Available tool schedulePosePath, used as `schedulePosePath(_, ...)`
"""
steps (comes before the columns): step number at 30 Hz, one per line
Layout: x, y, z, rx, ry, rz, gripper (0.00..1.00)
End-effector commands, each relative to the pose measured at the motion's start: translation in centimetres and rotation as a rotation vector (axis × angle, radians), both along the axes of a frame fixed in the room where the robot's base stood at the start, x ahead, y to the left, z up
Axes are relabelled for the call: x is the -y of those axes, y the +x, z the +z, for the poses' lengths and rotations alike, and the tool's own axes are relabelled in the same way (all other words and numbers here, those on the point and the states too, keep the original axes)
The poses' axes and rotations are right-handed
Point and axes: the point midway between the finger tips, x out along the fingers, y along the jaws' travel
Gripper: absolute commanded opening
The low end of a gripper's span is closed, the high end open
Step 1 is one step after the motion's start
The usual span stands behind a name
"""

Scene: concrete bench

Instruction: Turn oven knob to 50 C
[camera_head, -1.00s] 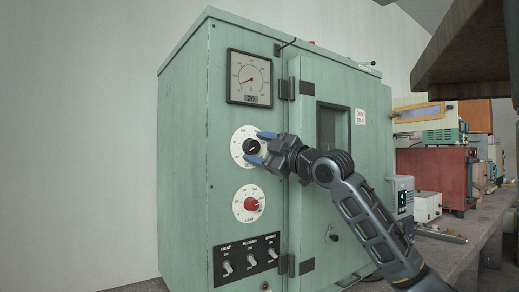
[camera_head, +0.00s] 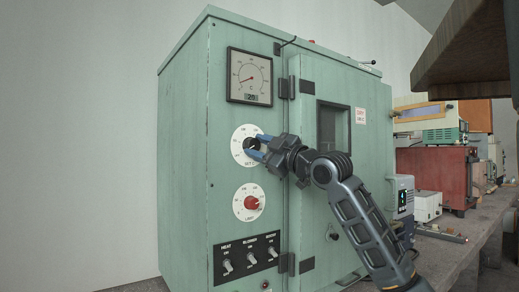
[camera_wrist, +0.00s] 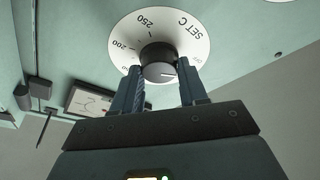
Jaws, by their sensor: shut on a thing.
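The green oven (camera_head: 182,160) stands on the bench. Its black set-temperature knob (camera_head: 251,144) sits on a round white dial (camera_head: 239,157) on the front panel. My gripper (camera_head: 257,146) reaches it from the right, with its blue fingers shut on the knob. In the wrist view the grey-black knob (camera_wrist: 158,68) lies between the two fingertips (camera_wrist: 163,74). The white dial (camera_wrist: 190,35) there shows "SET C", 200 and 250. A white pointer mark shows on the knob face. The fingers hide part of the dial, and the 50 mark cannot be made out.
A thermometer gauge (camera_head: 249,77) with a small display sits above the dial. A red limit knob (camera_head: 251,203) and several toggle switches (camera_head: 248,262) are below. The oven door (camera_head: 310,215) is beside the panel. A brown overhang (camera_head: 465,65) juts in at the upper right.

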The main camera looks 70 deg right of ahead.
Motion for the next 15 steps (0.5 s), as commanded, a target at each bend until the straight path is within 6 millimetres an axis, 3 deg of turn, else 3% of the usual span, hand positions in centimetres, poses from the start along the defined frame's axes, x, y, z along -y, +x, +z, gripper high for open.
schedulePosePath(15,-0.38,0.32,-0.05,0.228,0.381,0.004,0.12)
